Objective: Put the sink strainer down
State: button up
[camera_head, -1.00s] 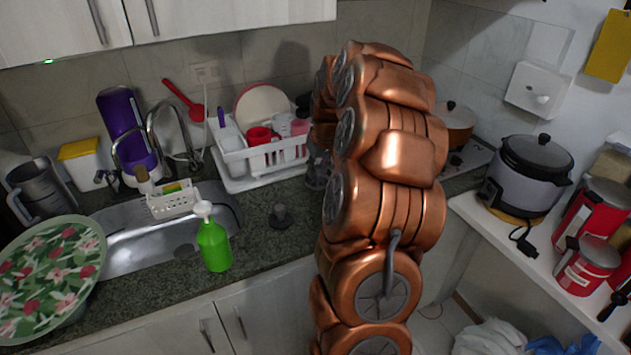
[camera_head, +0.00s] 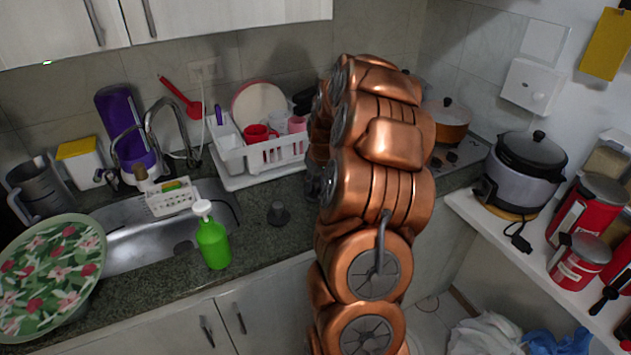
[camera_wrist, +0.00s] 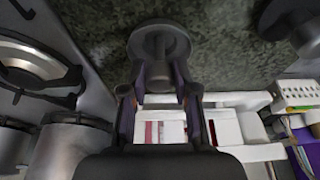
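A grey sink strainer (camera_wrist: 160,42), a round disc with a stem, is at my gripper (camera_wrist: 160,85) in the wrist view. The stem lies between the two fingers, which look closed on it. The disc is over the dark counter; I cannot tell whether it touches. In the head view my copper arm hides most of the gripper and this strainer.
The dish rack (camera_head: 232,158) stands behind the counter's open part. The green soap bottle (camera_head: 213,243) is beside the sink (camera_head: 135,245). The stove (camera_wrist: 92,75) is left in the wrist view.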

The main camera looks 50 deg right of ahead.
aim_at(320, 198)
jog(key=o, duration=0.3)
jog(key=shift+r, duration=0.15)
jog(key=shift+r, duration=0.2)
jog(key=shift+b+v, duration=2)
jog(key=shift+v, duration=3.85)
